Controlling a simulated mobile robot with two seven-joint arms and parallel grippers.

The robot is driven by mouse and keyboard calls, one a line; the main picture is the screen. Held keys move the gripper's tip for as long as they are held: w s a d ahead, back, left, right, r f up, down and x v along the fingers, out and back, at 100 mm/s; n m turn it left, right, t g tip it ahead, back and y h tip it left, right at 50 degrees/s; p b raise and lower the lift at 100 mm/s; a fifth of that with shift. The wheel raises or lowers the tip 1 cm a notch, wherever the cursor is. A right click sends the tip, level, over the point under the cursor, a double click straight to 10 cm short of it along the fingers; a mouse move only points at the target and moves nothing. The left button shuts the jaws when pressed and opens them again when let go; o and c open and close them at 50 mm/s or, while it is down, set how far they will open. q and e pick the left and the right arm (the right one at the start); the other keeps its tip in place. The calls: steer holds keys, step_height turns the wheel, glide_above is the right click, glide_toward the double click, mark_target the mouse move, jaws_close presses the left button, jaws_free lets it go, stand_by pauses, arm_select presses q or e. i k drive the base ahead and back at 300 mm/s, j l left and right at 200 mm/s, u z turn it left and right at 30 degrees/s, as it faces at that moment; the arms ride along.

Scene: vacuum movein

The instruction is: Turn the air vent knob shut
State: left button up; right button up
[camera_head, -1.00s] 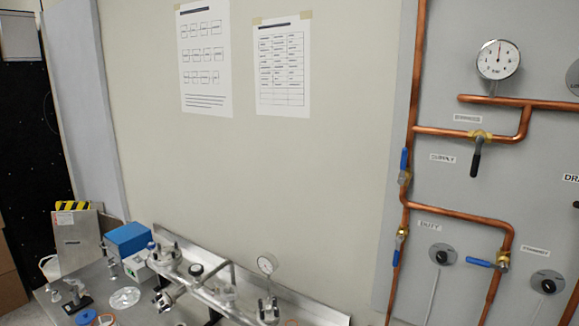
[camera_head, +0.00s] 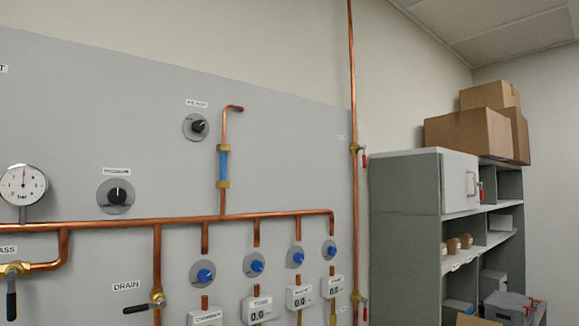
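No gripper of mine is in view. A grey wall panel (camera_head: 75,130) carries several knobs. A black knob on a round grey plate (camera_head: 198,127) sits high on the panel, left of a short copper pipe with a bent open top (camera_head: 224,130); its small label (camera_head: 196,104) is too blurred to read. A second black knob on a grey plate (camera_head: 117,196) sits lower left, also under a blurred label. I cannot tell which knob is the air vent knob.
A horizontal copper pipe (camera_head: 180,219) crosses the panel, with a round gauge (camera_head: 23,185) at left and a black-handled drain valve (camera_head: 157,297). Several blue knobs (camera_head: 257,265) hang below it. A grey shelf unit (camera_head: 405,230) with cardboard boxes (camera_head: 470,133) stands at right.

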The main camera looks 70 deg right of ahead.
mark_target(198, 125)
steer(key=z, duration=1.8)
